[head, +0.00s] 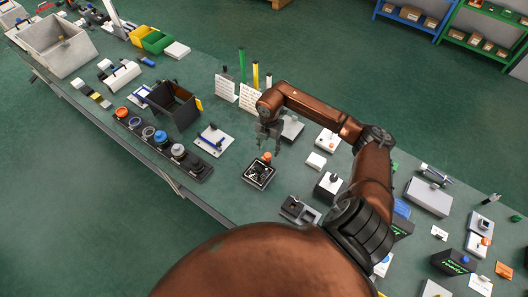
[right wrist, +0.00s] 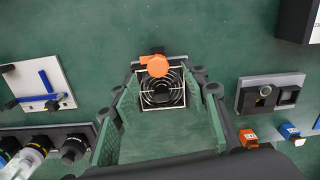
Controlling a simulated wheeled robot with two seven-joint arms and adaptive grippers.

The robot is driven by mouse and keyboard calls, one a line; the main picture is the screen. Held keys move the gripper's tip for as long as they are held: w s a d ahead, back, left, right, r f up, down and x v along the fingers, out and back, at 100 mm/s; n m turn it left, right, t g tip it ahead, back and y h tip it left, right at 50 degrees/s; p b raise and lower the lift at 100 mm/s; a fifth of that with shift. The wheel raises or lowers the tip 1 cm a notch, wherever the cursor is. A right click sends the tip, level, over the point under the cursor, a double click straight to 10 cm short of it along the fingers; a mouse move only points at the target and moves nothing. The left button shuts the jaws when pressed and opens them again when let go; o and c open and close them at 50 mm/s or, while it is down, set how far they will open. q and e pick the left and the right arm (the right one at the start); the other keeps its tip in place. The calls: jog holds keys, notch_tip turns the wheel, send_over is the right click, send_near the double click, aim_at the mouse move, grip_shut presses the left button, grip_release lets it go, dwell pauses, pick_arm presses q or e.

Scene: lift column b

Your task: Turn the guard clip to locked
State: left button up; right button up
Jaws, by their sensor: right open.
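The guard clip appears to be the orange knob (head: 267,156) at the far edge of a small black fan unit (head: 258,174) on the bench. In the right wrist view the orange clip (right wrist: 157,66) overlaps the top edge of the square fan guard (right wrist: 162,92), which has a wire ring grille. My right gripper (head: 270,142) is above and just beyond the fan unit. Its open, empty fingers (right wrist: 166,92) frame the fan and clip in the wrist view, apart from both. My left gripper is not in view.
A row of round knobs (head: 160,137) lies left of the fan, with a white plate bearing a blue lever (head: 213,140) nearer. Bare green bench surrounds the fan unit.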

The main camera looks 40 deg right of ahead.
aim_at(268, 155)
jog(key=f, duration=0.3)
jog(key=shift+w+a+f, duration=0.2)
jog(key=shift+f, duration=0.65)
jog(key=shift+d, duration=0.1)
grip_shut()
